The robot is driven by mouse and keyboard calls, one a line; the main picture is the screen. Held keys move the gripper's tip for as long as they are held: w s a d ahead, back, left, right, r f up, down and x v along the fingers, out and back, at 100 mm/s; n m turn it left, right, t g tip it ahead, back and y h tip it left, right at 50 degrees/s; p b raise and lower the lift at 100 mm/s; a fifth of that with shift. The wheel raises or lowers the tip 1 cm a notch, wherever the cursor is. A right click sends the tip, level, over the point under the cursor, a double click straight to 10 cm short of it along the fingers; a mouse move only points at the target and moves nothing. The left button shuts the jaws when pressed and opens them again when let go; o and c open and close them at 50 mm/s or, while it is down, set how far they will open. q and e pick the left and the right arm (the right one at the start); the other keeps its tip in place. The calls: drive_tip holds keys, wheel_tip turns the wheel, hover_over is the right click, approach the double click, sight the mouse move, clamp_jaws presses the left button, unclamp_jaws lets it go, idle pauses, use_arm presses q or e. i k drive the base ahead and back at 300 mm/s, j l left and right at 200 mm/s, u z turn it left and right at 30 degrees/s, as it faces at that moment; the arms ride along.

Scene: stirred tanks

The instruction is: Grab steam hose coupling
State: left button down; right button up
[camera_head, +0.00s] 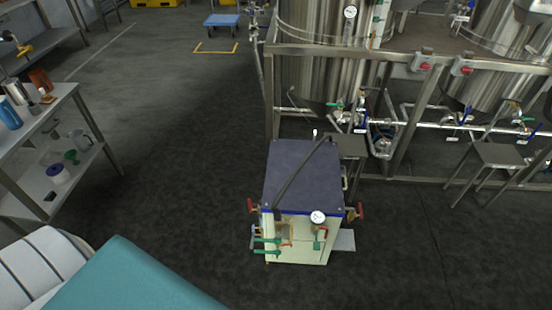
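I cannot pick out a steam hose coupling for certain at this size. A box-shaped unit (302,171) with a dark blue top and pale sides stands on the floor near the middle. A round white gauge (318,217) is on its front edge. A red-handled valve (254,206) is at its left front corner and another red valve handle (361,211) is at its right. Green handles (267,241) and small fittings show low on its front left. A dark bar crosses its top. Neither of my grippers is in view.
Steel tanks (318,60) stand behind a metal frame (268,95) with pipes and valves. A small steel stand (495,154) is at the right. A shelf table (62,93) with jugs and bottles is at the left. A blue trolley (222,20) is far back. Dark floor left of the unit is clear.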

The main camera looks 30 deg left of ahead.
sight(278, 220)
drive_tip(key=u, duration=0.9)
